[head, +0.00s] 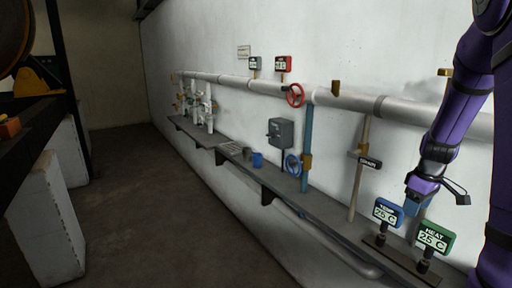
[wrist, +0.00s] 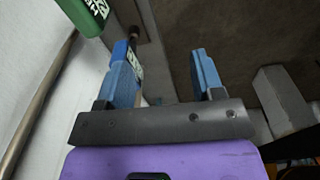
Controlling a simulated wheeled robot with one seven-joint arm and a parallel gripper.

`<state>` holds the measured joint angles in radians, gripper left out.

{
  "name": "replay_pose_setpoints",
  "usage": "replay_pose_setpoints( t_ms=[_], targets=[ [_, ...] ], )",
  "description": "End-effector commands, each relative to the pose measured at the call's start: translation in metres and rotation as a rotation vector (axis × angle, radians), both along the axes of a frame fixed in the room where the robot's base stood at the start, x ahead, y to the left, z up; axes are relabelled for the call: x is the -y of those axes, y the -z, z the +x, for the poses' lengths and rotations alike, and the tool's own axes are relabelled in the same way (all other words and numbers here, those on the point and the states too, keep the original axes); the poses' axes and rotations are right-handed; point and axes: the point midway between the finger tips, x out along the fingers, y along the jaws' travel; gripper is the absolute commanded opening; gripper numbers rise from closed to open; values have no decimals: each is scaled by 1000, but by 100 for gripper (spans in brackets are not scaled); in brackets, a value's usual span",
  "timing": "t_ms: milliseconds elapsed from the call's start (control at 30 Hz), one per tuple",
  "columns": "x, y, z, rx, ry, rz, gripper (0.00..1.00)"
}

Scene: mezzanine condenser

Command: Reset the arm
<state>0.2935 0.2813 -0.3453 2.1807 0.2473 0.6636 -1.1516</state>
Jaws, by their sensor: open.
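My purple arm comes down at the right of the head view. My gripper (head: 418,203) is small there, just above the blue display reading "25 C" (head: 387,212). In the wrist view my gripper (wrist: 165,75) shows two blue fingers set wide apart, with nothing held between them. The green "HEAT 25 C" display (head: 436,238) stands right of the blue one, below my arm. In the wrist view the green display (wrist: 88,15) is at the upper left, and part of the blue display (wrist: 122,50) shows behind the left finger.
A grey wall shelf (head: 325,212) runs along the wall. A large pipe (head: 350,102) runs above it, with a red valve wheel (head: 295,95) and a blue valve wheel (head: 292,165). A blue cup (head: 257,160) stands on the shelf. The floor (head: 150,200) at centre left is clear.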

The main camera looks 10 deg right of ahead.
Motion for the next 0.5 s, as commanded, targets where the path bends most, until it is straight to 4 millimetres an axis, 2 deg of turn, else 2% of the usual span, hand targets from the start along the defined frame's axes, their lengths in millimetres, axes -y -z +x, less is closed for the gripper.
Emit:
replay_pose_setpoints(
  t_ms=[267, 500],
  targets=[
    [-62, -61, -8, 81, 52, 24, 61],
    [-123, -115, -35, 152, 110, 46, 61]
  ],
)
